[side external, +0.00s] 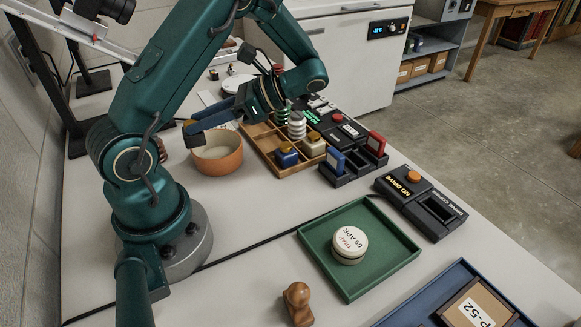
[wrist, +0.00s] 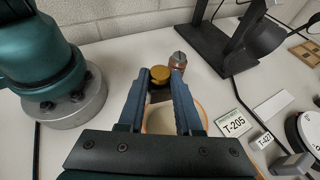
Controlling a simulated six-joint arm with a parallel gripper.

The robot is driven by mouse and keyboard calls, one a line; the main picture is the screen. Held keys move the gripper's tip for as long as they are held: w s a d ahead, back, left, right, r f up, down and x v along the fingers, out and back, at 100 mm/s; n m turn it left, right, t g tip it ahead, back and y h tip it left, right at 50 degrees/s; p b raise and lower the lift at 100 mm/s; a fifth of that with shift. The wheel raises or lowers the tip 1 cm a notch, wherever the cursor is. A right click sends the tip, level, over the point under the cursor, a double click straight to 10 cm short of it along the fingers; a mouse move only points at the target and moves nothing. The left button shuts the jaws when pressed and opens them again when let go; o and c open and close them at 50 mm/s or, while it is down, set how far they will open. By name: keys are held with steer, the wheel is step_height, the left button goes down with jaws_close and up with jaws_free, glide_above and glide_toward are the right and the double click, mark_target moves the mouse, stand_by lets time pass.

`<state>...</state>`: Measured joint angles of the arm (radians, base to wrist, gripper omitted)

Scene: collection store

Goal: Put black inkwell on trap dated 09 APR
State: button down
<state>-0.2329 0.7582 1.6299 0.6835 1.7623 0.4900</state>
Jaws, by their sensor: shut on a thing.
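My gripper (wrist: 160,76) is shut on the black inkwell (wrist: 160,73), whose round brass cap and a bit of dark body show between the fingertips in the wrist view. The trap dated 09 APR (side external: 350,243) is a round white tub with a lettered lid. It stands upright on the green tray (side external: 318,262), well to the right and nearer the camera. Its lid top is clear.
The terracotta bowl (side external: 218,160) stands below my gripper. A wooden compartment tray (side external: 262,140) holds blue and cream inkwells. Black devices (side external: 420,200) stand right of it. A wooden stamp (side external: 298,303) and blue tray (side external: 400,312) are in front. A T-205 card (wrist: 234,123) lies nearby.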

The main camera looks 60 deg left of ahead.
steer(key=w+d+r+n+h, duration=0.1)
steer(key=w+d+n+h, duration=0.1)
steer(key=d+n+h, duration=1.05)
steer(key=w+d+r+n+t+h, duration=0.4)
steer(key=w+d+h, duration=0.1)
steer(key=w, duration=0.1)
steer(key=n+t+h, duration=0.2)
steer(key=n+t, duration=0.1)
steer(key=n, duration=0.1)
glide_above(346, 227)
steer(key=shift+m, duration=0.25)
step_height(346, 227, down, 4)
steer(key=shift+a+f, duration=0.15)
steer(key=shift+f, duration=2.2)
steer(key=shift+f, duration=0.1)
